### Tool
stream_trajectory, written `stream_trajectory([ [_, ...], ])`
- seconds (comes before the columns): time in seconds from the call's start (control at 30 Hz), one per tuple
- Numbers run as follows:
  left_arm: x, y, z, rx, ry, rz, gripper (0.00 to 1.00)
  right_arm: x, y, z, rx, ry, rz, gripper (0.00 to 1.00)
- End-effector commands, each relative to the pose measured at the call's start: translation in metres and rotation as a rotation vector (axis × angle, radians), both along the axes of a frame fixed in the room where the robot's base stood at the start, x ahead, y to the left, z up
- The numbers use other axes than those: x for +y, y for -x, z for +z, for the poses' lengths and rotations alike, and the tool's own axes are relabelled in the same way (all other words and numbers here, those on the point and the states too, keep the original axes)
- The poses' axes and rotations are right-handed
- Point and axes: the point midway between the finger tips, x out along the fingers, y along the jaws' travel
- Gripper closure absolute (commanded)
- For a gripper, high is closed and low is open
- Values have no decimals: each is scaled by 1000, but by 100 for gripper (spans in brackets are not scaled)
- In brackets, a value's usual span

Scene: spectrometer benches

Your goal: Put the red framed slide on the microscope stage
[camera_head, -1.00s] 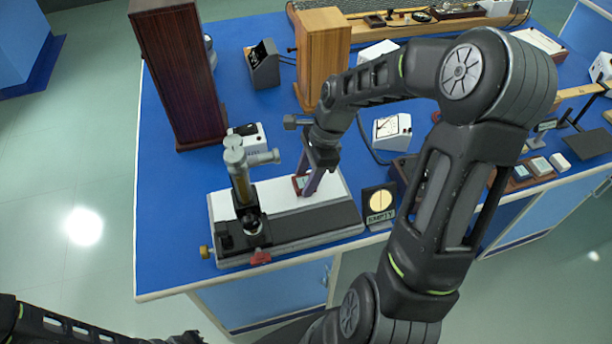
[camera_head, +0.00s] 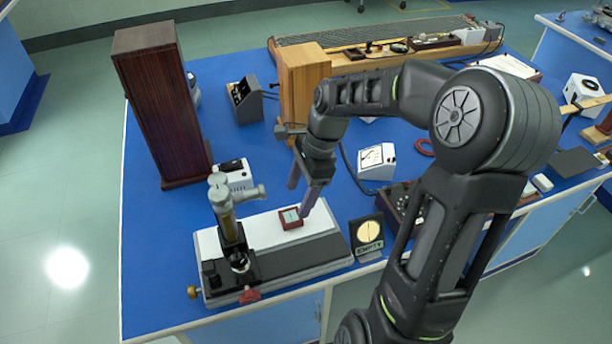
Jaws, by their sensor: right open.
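The red framed slide (camera_head: 290,218), small with a pale middle, lies on the white top plate (camera_head: 265,230) of the microscope's long grey base. The brass-tubed microscope (camera_head: 228,220) stands at the left part of that base, and the slide is to the right of its tube. My right gripper (camera_head: 302,194) is open, its purple fingers pointing down. It is just above and beside the slide, with one fingertip close to the slide's right edge; I cannot tell whether it touches. The left gripper is not in view.
A tall dark wooden box (camera_head: 160,105) and a lighter wooden box (camera_head: 300,85) stand behind. A white meter (camera_head: 377,162) is behind right. Blue bench is clear left of the base.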

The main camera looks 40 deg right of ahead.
Motion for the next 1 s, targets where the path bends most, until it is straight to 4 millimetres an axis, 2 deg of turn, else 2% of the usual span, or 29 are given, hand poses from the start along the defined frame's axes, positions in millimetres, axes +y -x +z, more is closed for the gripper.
stream_trajectory([
  [0.13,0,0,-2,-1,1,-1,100,-9,2,30,-5,3,1,34],
  [0.33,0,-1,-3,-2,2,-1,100,-15,5,53,-2,1,0,34],
  [1.0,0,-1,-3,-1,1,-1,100,-16,6,57,1,0,1,34],
])
